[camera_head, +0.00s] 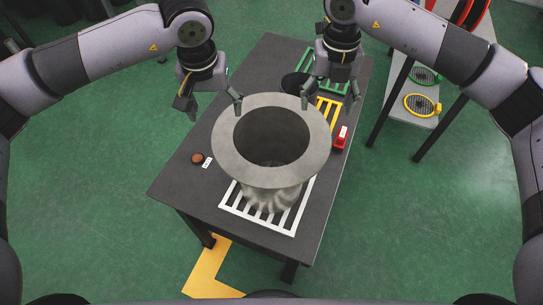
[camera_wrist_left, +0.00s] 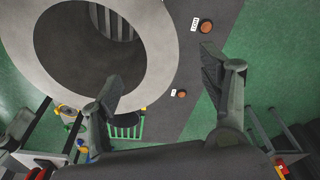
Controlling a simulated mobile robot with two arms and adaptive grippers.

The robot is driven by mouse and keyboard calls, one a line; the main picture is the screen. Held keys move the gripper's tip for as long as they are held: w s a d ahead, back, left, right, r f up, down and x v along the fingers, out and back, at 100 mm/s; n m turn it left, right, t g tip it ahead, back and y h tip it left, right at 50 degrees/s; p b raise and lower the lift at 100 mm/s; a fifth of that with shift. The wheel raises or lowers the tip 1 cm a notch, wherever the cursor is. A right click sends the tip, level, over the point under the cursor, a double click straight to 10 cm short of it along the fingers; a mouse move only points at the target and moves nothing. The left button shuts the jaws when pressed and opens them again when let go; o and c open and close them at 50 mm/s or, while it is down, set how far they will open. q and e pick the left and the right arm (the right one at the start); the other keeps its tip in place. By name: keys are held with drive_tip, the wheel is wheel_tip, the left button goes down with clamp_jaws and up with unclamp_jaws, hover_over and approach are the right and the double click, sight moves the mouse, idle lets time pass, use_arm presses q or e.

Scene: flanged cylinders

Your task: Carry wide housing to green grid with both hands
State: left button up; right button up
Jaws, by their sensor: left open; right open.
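The wide housing (camera_head: 229,158) is a large grey flanged cylinder, upright over the white grid (camera_head: 228,205) near the table's front. Its flange (camera_wrist_left: 163,50) fills the upper left of the left wrist view. The green grid (camera_head: 338,88) lies at the table's far end, partly hidden by my right arm; a green grid piece (camera_wrist_left: 127,131) also shows in the left wrist view. My left gripper (camera_head: 213,104) is open and empty, above and beside the flange's back left. My right gripper (camera_head: 329,94) is open, beyond the flange's back right.
A black round object (camera_head: 294,83) stands behind the housing. A brown button (camera_head: 197,158) is at the table's left edge. A shelf (camera_head: 398,106) with round grilles stands at right.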

sight(223, 135)
use_arm(q)
drive_tip(key=f, duration=0.4)
drive_tip(key=w+f, duration=0.1)
drive_tip(key=f, duration=0.7)
drive_tip(key=shift+w+f, duration=0.3)
drive_tip(key=shift+w, duration=0.05)
use_arm(e)
wheel_tip(223, 135, down, 13)
drive_tip(key=shift+s+r, duration=0.15)
use_arm(q)
drive_tip(key=shift+c, duration=0.4)
use_arm(e)
drive_tip(key=shift+c, duration=0.4)
use_arm(q)
clamp_jaws()
use_arm(e)
clamp_jaws()
